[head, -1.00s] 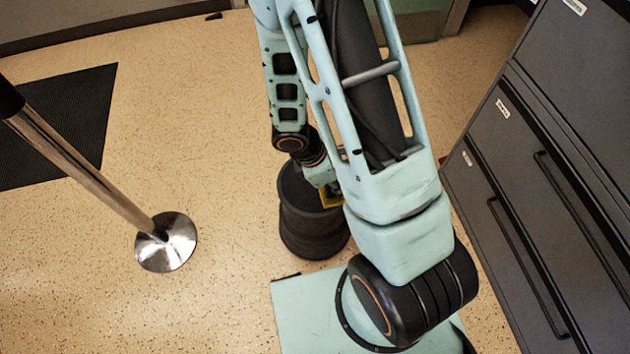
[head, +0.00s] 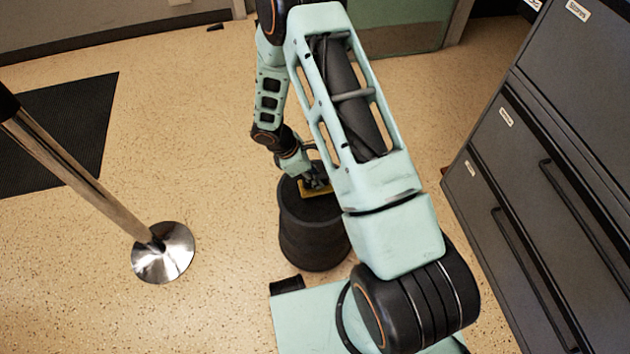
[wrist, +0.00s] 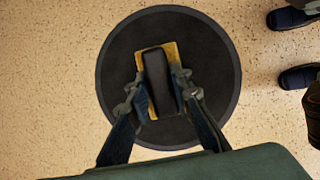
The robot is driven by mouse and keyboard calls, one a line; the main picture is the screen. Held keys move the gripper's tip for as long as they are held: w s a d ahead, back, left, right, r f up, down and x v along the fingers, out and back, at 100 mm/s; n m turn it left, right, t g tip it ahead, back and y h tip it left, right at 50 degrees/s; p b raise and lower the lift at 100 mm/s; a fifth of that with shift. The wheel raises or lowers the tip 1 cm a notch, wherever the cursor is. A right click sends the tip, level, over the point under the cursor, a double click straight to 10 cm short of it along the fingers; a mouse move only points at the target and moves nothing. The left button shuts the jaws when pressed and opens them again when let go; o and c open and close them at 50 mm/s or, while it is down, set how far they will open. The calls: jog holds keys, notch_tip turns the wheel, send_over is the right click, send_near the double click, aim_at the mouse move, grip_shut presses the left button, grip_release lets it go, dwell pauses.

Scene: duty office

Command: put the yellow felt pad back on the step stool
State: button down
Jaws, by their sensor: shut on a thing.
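The step stool (head: 314,245) is a round black drum on the floor; its round dark top (wrist: 115,75) fills the middle of the wrist view. The yellow felt pad (wrist: 172,52) has a dark raised block (wrist: 158,78) along its middle. My gripper (wrist: 160,86) is shut on this block, one finger on each side. In the head view the pad (head: 304,190) shows as a yellow edge below my gripper, at the stool top. I cannot tell whether the pad touches it.
A metal post with a round base (head: 163,252) stands left of the stool. Dark grey drawer cabinets (head: 540,170) stand on the right. A black mat (head: 60,130) lies at the left. Dark shoes (wrist: 291,18) show right of the stool in the wrist view.

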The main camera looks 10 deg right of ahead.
jog(key=shift+f, duration=0.85)
jog(key=shift+f, duration=0.1)
jog(key=c, duration=1.7)
grip_release()
jog(key=shift+c, duration=0.2)
jog(key=p+v, duration=0.3)
jog(key=v, duration=0.9)
jog(key=shift+w, duration=0.1)
